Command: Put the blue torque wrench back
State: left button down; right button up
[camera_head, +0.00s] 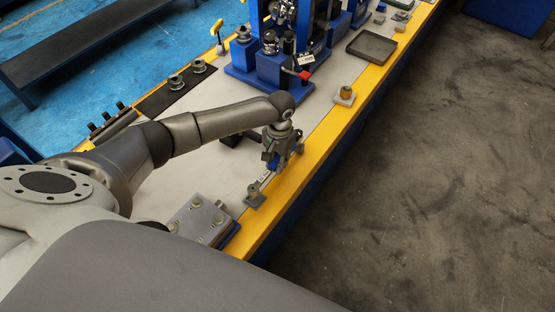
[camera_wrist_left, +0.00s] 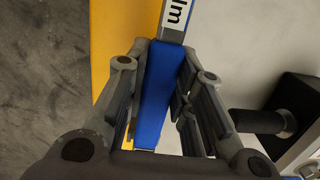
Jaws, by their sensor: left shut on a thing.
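The blue torque wrench (camera_wrist_left: 158,95) has a blue handle and a metal shaft with a white label, partly cut off at the top of the wrist view. My left gripper (camera_head: 281,152) is shut on the blue handle, with a finger on each side of it. In the head view the labelled shaft (camera_head: 264,179) runs down-left from the gripper, over the bench near its yellow edge. Its end is by a small grey block with a round part (camera_head: 254,196); I cannot tell whether they touch. The gripper hides most of the handle. My right gripper is not in view.
A grey plate with several bolts (camera_head: 203,219) lies left of the wrench. A small block with a brass-coloured top (camera_head: 345,95), an empty dark tray (camera_head: 371,47) and a blue fixture (camera_head: 268,66) stand farther along. A black block (camera_wrist_left: 298,105) is right of the gripper.

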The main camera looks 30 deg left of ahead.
pick_arm(q)
jog(key=shift+f+b, duration=0.3)
jog(key=shift+f, duration=0.65)
jog(key=c, duration=1.2)
grip_release()
jog(key=shift+o, duration=0.2)
jog(key=o, duration=0.5)
jog(key=shift+r, duration=0.1)
jog(key=shift+w+r+p, duration=0.15)
jog(key=shift+r+p, duration=2.8)
jog(key=shift+p, duration=0.15)
